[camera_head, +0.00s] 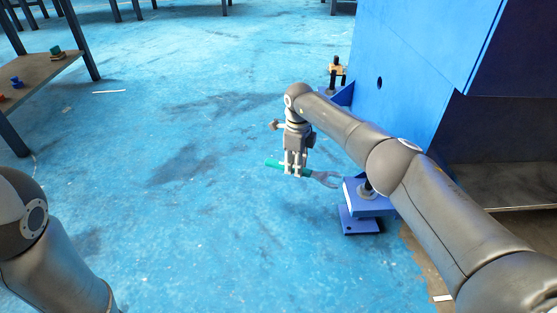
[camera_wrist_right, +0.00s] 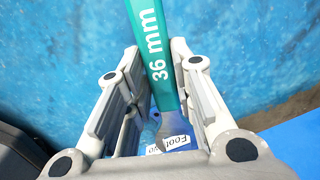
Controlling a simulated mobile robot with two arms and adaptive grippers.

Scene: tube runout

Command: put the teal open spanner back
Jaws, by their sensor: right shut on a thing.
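The teal open spanner (camera_head: 273,163) is in my right gripper (camera_head: 295,172), which is shut on it. In the head view its teal handle points left and its grey open jaw points right, towards the blue machine foot. In the right wrist view the teal handle (camera_wrist_right: 155,50) with "36 mm" on it runs up between the two fingers (camera_wrist_right: 160,100). Below it is a partly hidden white label reading "Foo". The spanner is held above the blue floor. My left arm shows at the lower left of the head view, but its gripper is out of view.
A large blue machine (camera_head: 400,75) stands at the right, with a blue foot block (camera_head: 362,222) close to the spanner's jaw. A dark table (camera_head: 40,68) with small coloured parts stands at upper left. The floor between is open.

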